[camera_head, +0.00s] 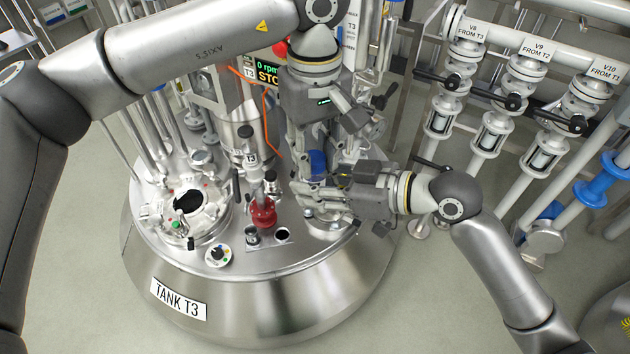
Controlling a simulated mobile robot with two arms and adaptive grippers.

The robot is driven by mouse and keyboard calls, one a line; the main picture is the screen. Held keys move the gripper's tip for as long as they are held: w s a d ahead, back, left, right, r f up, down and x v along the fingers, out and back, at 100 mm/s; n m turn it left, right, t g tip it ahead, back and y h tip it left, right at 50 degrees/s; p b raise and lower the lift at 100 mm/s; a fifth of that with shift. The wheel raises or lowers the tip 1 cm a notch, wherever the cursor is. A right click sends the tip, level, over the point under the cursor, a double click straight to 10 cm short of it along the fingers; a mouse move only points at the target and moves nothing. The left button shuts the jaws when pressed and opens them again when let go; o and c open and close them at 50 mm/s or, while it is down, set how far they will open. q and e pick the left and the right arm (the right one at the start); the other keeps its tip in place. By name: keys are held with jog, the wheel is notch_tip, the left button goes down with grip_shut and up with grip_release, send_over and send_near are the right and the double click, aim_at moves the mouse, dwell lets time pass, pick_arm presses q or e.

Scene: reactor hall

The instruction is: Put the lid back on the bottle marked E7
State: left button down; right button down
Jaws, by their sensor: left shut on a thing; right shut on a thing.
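My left gripper (311,153) points down over the right part of the tank top and is shut on a blue lid (317,163). My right gripper (309,192) reaches in from the right just below it, its fingers pointing left. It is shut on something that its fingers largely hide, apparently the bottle. The blue lid is right above the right gripper's fingers. I cannot tell whether lid and bottle touch. No E7 marking is readable.
The steel tank T3 (277,308) carries an open round port (188,203), a red fitting (263,213), a small holder plate with a hole (283,235), and a round dial (218,255). A display (266,73) stands behind. Valved pipes (492,132) stand at the right.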

pick_arm(q)
jog(key=m, duration=0.4)
jog(key=shift+m, duration=0.4)
jog(key=m, duration=0.5)
jog(key=shift+m, duration=0.4)
jog(key=c, duration=1.1)
grip_release()
jog(key=shift+o, duration=0.2)
notch_tip(320, 180, up, 12)
